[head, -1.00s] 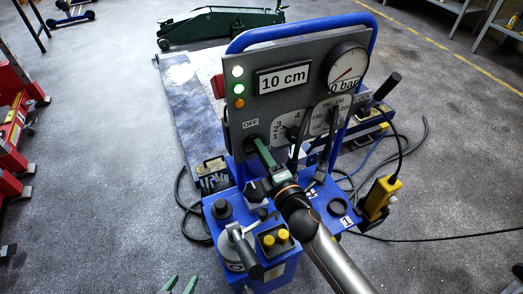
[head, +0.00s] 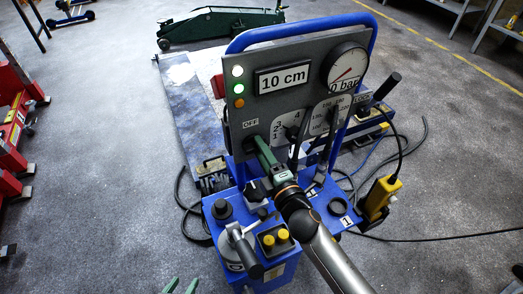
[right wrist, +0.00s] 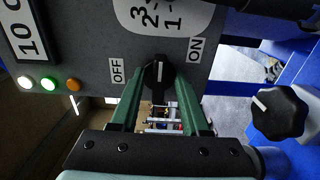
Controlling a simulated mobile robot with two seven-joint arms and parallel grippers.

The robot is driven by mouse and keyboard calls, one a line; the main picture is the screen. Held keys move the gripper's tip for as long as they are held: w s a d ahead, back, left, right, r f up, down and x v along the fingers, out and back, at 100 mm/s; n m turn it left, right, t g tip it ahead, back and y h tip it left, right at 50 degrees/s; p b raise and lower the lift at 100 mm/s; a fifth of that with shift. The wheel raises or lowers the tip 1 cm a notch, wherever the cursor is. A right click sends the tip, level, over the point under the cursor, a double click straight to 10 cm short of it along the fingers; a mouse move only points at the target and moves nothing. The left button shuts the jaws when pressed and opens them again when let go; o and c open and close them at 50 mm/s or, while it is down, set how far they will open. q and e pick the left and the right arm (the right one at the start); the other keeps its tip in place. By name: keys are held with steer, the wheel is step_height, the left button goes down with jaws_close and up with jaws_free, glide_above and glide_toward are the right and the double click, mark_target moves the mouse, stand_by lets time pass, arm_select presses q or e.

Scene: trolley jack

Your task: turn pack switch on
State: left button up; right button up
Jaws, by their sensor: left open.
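The pack switch (right wrist: 158,73) is a black knob with a white line, on the grey panel between the OFF and ON labels in the right wrist view. Its line points along neither label, standing about midway in the picture. My right gripper (right wrist: 160,80) has its green fingers apart on either side of the knob; whether they touch it I cannot tell. In the head view my right gripper (head: 258,145) reaches the panel below the OFF label and covers the switch. My left gripper (head: 182,286) is open and empty at the bottom edge, with only its fingertips showing.
The panel (head: 262,108) carries a 10 cm display, a gauge reading about 0 bar, indicator lights and levers. It stands on a blue unit (head: 222,230) with yellow buttons (head: 275,237). A yellow pendant (head: 382,192) hangs at its right.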

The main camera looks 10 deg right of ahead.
steer(key=s, duration=0.4)
steer(key=s+d, duration=0.1)
steer(key=s, duration=0.3)
steer(key=s+d+b, duration=0.1)
steer(key=s, duration=0.3)
steer(key=shift+s+d, duration=0.15)
steer(key=shift+d, duration=0.05)
stand_by(0.5)
